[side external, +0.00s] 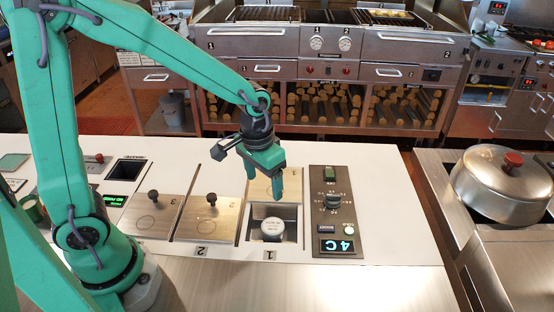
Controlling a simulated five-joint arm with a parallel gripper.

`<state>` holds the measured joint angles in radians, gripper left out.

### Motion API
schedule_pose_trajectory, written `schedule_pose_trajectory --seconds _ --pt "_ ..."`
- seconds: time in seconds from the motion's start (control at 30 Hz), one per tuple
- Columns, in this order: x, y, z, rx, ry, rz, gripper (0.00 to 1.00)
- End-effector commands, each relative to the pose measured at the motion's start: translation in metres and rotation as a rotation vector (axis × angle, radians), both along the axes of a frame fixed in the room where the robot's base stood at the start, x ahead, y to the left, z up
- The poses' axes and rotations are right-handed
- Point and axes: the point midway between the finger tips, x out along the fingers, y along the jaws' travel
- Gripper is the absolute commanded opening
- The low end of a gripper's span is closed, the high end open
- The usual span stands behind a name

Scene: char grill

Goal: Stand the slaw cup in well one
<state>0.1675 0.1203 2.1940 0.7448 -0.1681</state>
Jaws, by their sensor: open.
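A white-topped round cup (272,229), which looks like the slaw cup, stands upright inside the open well one (291,212). Dark print shows on its top; its lower part is hidden in the well. The steel lid of well one (261,188) lies behind the opening. My gripper (265,187) points down above the back of the well, over the lid. Its jaws are open, with nothing between them, and it appears apart from the cup.
Well two (190,224) and the neighbouring well on its left (140,218) have knobbed lids on. A control panel (320,215) reading 4 C is right of well one. A lidded pot (490,190) stands far right. The steel counter front is clear.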

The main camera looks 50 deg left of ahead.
Motion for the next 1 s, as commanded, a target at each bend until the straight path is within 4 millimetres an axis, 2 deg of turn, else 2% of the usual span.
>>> schedule_pose_trajectory --seconds 0.03,0.2,0.5,0.8,1.0 --pt "-0.004 0.004 0.012 -0.003 -0.025 0.002 0.74" --pt "-0.02 0.016 0.045 -0.009 -0.092 0.003 0.74" --pt "-0.057 0.035 0.091 -0.011 -0.212 0.002 0.74" --pt "-0.098 0.051 0.122 -0.001 -0.331 0.004 0.74" --pt "-0.119 0.057 0.132 0.009 -0.387 0.004 0.74"
